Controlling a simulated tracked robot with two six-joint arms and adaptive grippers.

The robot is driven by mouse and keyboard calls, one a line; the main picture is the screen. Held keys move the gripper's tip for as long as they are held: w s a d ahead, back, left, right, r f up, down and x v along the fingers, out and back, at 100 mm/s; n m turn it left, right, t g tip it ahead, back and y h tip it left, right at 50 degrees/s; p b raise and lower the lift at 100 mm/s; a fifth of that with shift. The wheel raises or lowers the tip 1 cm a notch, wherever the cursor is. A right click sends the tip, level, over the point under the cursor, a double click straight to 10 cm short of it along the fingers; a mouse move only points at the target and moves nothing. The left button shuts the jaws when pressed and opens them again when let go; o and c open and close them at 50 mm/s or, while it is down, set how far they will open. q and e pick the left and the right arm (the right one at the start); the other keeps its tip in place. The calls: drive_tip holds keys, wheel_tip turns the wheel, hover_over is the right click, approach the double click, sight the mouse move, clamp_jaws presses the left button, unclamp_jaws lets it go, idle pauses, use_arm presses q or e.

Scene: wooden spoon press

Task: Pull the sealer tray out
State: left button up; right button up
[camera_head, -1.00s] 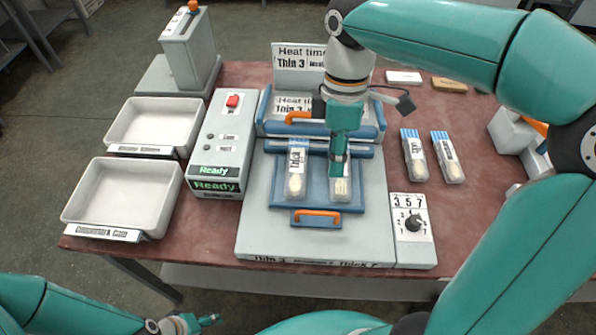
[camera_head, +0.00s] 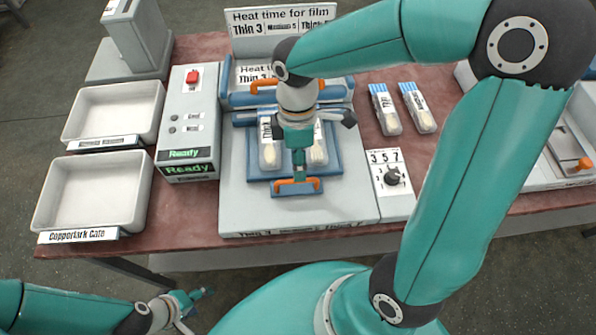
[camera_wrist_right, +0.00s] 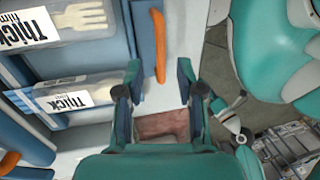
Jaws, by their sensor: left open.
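The blue sealer tray (camera_head: 253,168) sits in the press (camera_head: 350,200), with an orange handle (camera_head: 313,184) at its front. Two clear packs lie on it; the left pack (camera_head: 269,150) shows in the head view, and the wrist view shows "Thick film" labels on both packs. My right gripper (camera_head: 299,172) is over the tray's front edge, near the handle. In the wrist view its fingers (camera_wrist_right: 160,80) are apart, with the orange handle (camera_wrist_right: 158,45) lying between and beyond them. Contact is not visible. My left gripper (camera_head: 203,293) is open and empty, low in front of the table.
A control box (camera_head: 190,125) showing "Ready" stands left of the press, beside two white bins (camera_head: 118,108) (camera_head: 95,190). A dial (camera_head: 392,178) is at the press's right. Two more packs (camera_head: 385,110) (camera_head: 418,107) lie behind it. The press's upper orange handle (camera_head: 262,85) is behind the tray.

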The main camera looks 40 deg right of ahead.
sight(298, 186)
drive_tip(key=shift+s+a+f, duration=0.1)
drive_tip(key=shift+s+f, duration=0.05)
drive_tip(key=shift+f, duration=0.7)
drive_tip(key=shift+s+a+f, duration=0.1)
drive_tip(key=shift+s+f, duration=0.05)
drive_tip(key=shift+f, duration=0.7)
clamp_jaws()
